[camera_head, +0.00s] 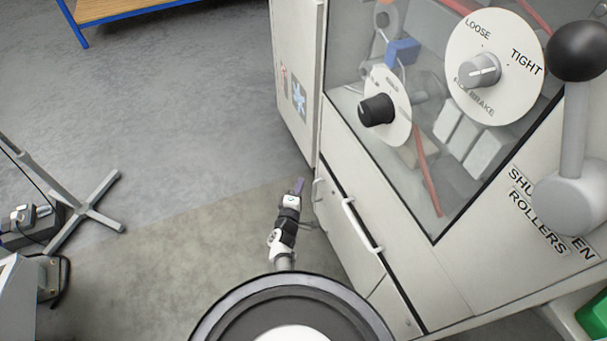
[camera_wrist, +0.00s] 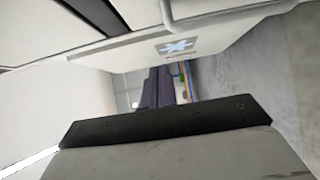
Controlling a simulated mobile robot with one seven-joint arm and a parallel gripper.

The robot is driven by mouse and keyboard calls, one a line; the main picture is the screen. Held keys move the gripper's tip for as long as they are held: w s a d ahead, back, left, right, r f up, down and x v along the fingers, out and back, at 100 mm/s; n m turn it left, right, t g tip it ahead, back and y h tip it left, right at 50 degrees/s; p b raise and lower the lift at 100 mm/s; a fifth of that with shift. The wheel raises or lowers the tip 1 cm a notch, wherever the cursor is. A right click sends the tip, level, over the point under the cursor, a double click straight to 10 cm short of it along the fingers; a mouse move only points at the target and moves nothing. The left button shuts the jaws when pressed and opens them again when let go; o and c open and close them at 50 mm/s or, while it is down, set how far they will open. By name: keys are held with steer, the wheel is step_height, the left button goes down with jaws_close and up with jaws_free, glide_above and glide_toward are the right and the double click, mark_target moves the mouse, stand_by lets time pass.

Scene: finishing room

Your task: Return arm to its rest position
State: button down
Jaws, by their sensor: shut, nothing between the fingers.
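My arm shows in the head view with my gripper (camera_head: 298,187) at its end, low beside the lower left edge of the pale machine cabinet (camera_head: 352,165). In the wrist view my gripper (camera_wrist: 160,86) shows as dark fingers close together. It is shut and holds nothing. The cabinet's side with a blue star label (camera_wrist: 177,47) is near the fingers in the wrist view. I cannot tell whether the gripper touches the cabinet.
The cabinet carries a white handle (camera_head: 362,225), a LOOSE/TIGHT dial (camera_head: 478,70), a black knob (camera_head: 377,109) and a black ball lever (camera_head: 578,50). A grey stand (camera_head: 90,213) is at left. A blue-framed table (camera_head: 110,10) is at the back. Floor at left centre is clear.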

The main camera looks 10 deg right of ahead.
steer(key=v, duration=0.6)
steer(key=shift+w+a, duration=0.15)
steer(key=shift+a, duration=0.1)
